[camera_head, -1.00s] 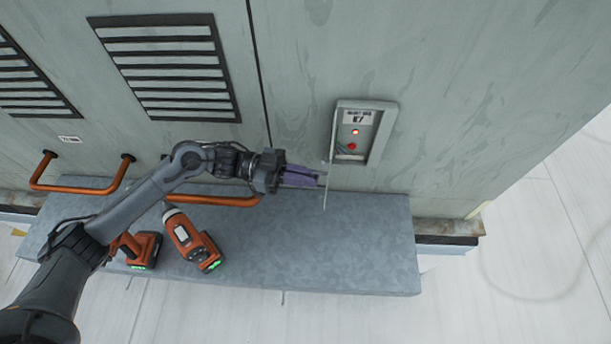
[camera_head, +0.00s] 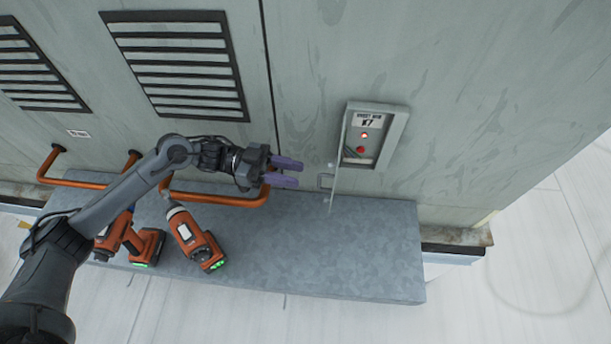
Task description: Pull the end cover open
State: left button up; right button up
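A grey wall box (camera_head: 372,135) labelled K7, with a red light and a red button, sits on the cabinet wall. A thin, see-through cover (camera_head: 338,170) stands out from the box's left side, seen almost edge-on, and the box front shows uncovered. I take this pane to be the end cover. A small pale tab (camera_head: 326,181) shows at the cover's lower left. My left gripper (camera_head: 296,172) has purple fingers, spread apart and empty. It is left of the cover, with a gap between them. My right gripper is out of view.
A grey ledge (camera_head: 330,260) runs below the box, with two orange-and-black power tools (camera_head: 195,240) on its left part. Orange handrails (camera_head: 215,199) stick out from the wall near my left wrist. The ledge's right part is clear.

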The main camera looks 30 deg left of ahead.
pick_arm(q)
jog(key=v, duration=0.5)
jog(key=shift+a+b, duration=0.2)
jog(key=shift+b, duration=0.2)
